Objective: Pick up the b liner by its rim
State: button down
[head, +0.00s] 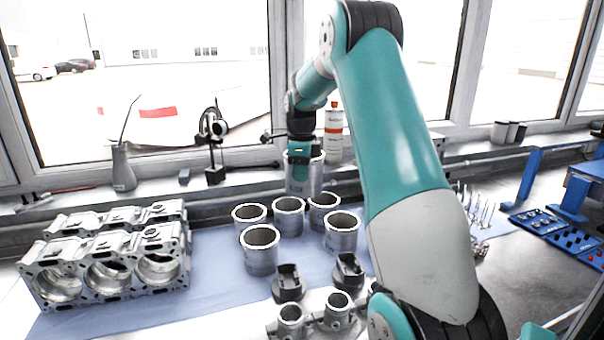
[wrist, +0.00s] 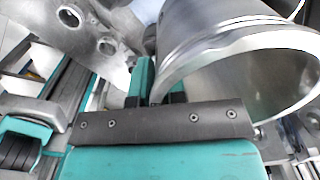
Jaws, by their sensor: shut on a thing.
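My gripper (head: 301,155) is shut on the rim of a grey metal cylinder liner (head: 311,178), which I take to be the b liner; no letter on it is readable. In the head view the liner hangs roughly upright, behind and above the group of other liners. In the wrist view the liner (wrist: 205,38) fills the upper right, its open end and bright rim showing. The fingers (wrist: 153,82) meet its wall at the rim; part of the contact is hidden by the dark gripper plate.
Several similar liners (head: 261,252) stand on the blue mat (head: 215,290) in front. A metal engine block (head: 105,265) is at left. Two dark pistons (head: 288,284) stand near the front. A gauge stand (head: 214,150), an oil can (head: 122,168) and a spray can (head: 334,130) stand near the window.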

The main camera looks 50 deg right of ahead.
jog(key=shift+r+p, duration=2.8)
jog(key=shift+r, duration=0.8)
jog(key=shift+f, duration=0.1)
